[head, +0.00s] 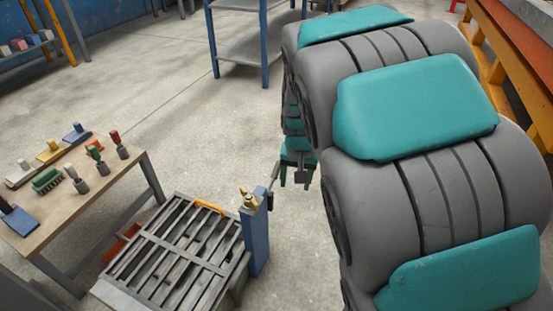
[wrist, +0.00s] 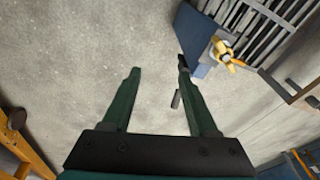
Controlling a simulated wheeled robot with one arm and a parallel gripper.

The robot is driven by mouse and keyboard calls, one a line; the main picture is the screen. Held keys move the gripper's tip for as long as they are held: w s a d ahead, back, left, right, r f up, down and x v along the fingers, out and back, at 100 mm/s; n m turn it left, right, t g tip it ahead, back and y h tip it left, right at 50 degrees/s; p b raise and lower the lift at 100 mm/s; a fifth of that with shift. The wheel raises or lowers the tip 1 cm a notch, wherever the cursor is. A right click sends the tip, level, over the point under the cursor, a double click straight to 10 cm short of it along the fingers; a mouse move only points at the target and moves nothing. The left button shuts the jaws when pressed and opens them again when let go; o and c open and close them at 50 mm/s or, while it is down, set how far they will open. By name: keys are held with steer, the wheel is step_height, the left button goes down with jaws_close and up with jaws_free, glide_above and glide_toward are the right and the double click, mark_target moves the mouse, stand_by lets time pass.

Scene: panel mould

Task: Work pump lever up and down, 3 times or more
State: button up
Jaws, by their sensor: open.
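The pump is a blue post (head: 256,238) with brass fittings on top, beside a slatted metal frame. Its thin dark lever (head: 275,178) rises from the post's right side in the head view. My gripper (head: 296,183) points down just right of the lever, its dark green fingers apart. In the wrist view my gripper (wrist: 158,74) is open, with bare floor showing between most of the fingers. The blue post (wrist: 196,38) is beyond the right finger. A grey end of the lever (wrist: 176,99) shows just inside that finger, which hides part of it. I cannot tell whether they touch.
The slatted frame (head: 185,242) with an orange hose stands left of the post. A wooden table (head: 130,172) with brushes and hand tools is further left. A blue-legged shelf (head: 238,47) stands behind. An orange bench edge (head: 508,52) is at right. Floor around my gripper is clear.

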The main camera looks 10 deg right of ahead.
mark_target(274, 178)
steer(key=w+f+m+t, duration=0.1)
steer(key=w+f, duration=0.3)
steer(key=w, duration=0.6)
steer(key=w+f+m+t, duration=0.15)
steer(key=w+f, duration=0.25)
steer(key=w, duration=0.5)
steer(key=shift+h, duration=0.3)
steer(key=shift+d+x, duration=0.1)
steer(key=shift+x, duration=1.9)
steer(key=shift+d+x, duration=0.15)
steer(key=shift+x, duration=1.9)
steer(key=shift+w+r, duration=0.1)
steer(key=shift+w, duration=0.05)
jaws_close()
